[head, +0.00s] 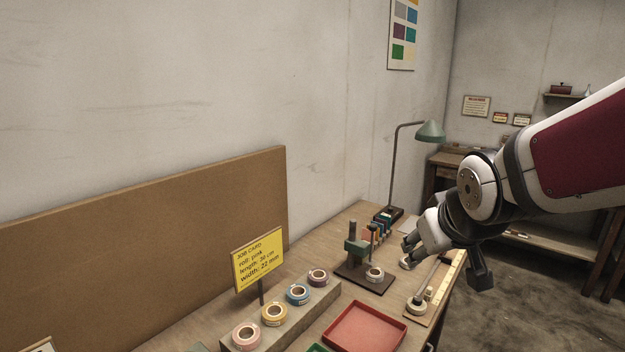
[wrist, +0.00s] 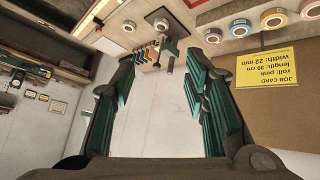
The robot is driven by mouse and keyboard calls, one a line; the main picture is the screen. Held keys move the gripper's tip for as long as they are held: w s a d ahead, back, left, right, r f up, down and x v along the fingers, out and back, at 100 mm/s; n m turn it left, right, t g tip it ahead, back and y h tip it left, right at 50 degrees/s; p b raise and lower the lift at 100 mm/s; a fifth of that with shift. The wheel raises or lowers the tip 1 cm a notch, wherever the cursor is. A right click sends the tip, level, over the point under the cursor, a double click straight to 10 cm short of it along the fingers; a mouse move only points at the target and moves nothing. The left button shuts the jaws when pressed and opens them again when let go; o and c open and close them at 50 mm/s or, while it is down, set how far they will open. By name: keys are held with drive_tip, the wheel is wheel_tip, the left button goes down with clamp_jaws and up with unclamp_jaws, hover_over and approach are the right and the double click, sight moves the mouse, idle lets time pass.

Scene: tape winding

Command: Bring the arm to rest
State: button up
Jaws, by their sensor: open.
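My arm reaches in from the right in the head view, and my gripper (head: 415,242) hangs over the right part of the workbench (head: 345,222). In the wrist view my gripper (wrist: 160,80) shows two teal-padded fingers spread wide apart, with nothing between them but the wall behind. A dark winding stand (head: 357,262) with a green post stands on the bench left of my gripper, and a white-ringed roll (head: 374,274) lies on its base. Part of the bench behind my gripper is hidden.
A yellow job card (head: 258,262) stands behind a row of tape rolls (head: 274,313). A red tray (head: 365,330) lies at the front. A green lamp (head: 430,131) rises at the back. Open floor lies right of the bench.

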drive_tip(key=s+m+g, duration=0.2)
drive_tip(key=s+g, duration=0.1)
drive_tip(key=s, duration=1.8)
drive_tip(key=shift+a+r+y, duration=0.15)
drive_tip(key=shift+r+y, duration=0.25)
